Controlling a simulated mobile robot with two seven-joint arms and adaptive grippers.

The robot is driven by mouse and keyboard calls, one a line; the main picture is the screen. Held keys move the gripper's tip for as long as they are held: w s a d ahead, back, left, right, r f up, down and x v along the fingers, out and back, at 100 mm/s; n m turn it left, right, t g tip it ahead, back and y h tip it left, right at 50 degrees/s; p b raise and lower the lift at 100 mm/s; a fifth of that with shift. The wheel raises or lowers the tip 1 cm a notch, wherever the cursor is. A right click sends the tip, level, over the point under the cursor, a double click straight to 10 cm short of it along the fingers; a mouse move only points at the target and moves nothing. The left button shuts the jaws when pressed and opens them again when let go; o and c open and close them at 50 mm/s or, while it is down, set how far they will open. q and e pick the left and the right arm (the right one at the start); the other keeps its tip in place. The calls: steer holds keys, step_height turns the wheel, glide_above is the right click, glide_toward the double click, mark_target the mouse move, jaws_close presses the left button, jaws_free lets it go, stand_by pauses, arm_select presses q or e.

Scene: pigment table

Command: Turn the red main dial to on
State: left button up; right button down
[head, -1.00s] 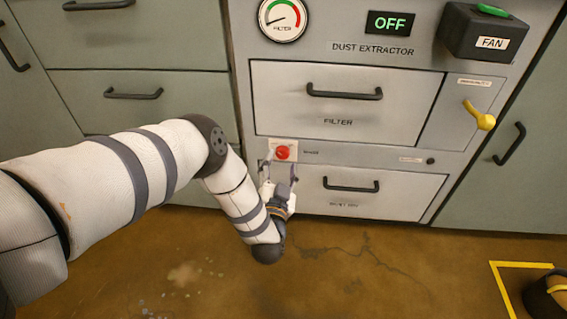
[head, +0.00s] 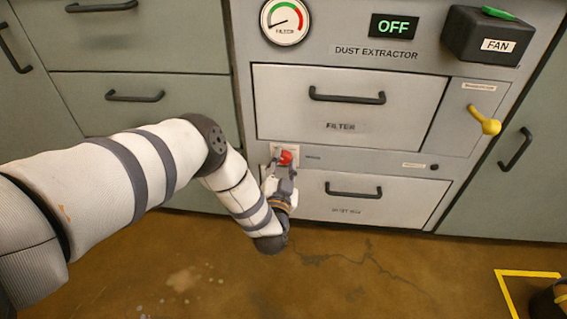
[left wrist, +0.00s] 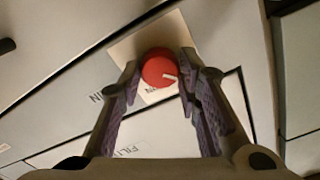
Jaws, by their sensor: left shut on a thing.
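The red main dial (head: 286,157) sits on a pale plate on the front of the dust extractor, between the filter drawer and the lower drawer. My left gripper (head: 284,164) reaches it from below and is shut on it. The display (head: 393,27) reads OFF in green. My right gripper is not in view.
Above are the filter gauge (head: 285,21), the filter drawer handle (head: 346,95) and the black FAN box (head: 490,37). A yellow lever (head: 484,120) is at the right. The lower drawer's handle (head: 353,190) stands out right of my gripper. The floor in front is mostly clear.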

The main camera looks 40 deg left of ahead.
arm_select(q)
steer(key=m+p, duration=0.1)
steer(key=m, duration=0.7)
steer(key=shift+m, duration=0.4)
steer(key=m, duration=0.4)
steer(key=shift+f, duration=0.15)
steer(key=m+b, duration=0.1)
steer(key=m, duration=0.3)
steer(key=shift+m, duration=0.3)
steer(key=o, duration=1.1)
steer(key=shift+o, duration=0.2)
